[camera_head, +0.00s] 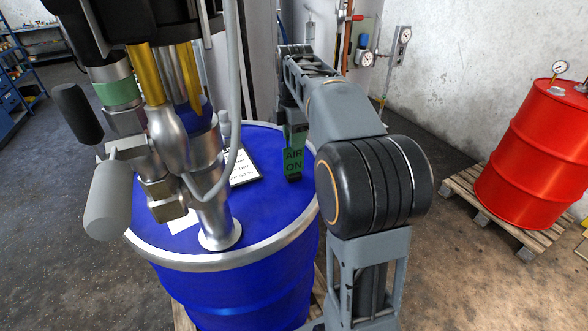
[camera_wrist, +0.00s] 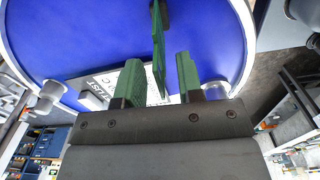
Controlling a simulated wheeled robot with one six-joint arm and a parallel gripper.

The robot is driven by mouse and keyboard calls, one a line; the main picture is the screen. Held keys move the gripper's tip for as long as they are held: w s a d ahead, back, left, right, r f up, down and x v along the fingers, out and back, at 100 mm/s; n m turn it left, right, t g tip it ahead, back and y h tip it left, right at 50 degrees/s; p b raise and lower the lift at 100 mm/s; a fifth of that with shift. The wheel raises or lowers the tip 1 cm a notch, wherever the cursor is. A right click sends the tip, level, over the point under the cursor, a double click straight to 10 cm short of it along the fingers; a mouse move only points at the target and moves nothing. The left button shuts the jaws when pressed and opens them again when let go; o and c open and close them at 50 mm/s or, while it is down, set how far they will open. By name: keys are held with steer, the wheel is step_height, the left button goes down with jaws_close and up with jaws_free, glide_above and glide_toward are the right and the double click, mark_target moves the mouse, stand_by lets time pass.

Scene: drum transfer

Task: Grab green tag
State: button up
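The green tag (camera_head: 293,163) reads "AIR ON" and hangs above the blue drum's lid in the head view. In the wrist view the green tag (camera_wrist: 158,42) shows nearly edge-on, as a thin upright strip. My gripper (camera_head: 293,118) is just above the tag in the head view. In the wrist view my gripper (camera_wrist: 158,72) is open, with one green finger on each side of the tag's near end. A gap shows on both sides, so neither finger appears to touch it. What holds the tag up is unclear.
The blue drum (camera_head: 262,285) stands below, with a white label (camera_head: 242,166) on its lid. Metal pump fittings (camera_head: 205,165) rise from the lid at left. A red drum (camera_head: 540,150) stands on a wooden pallet (camera_head: 465,190) at right. Gauges (camera_head: 367,59) are at the back wall.

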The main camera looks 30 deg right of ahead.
steer(key=shift+f, duration=0.75)
jaws_close()
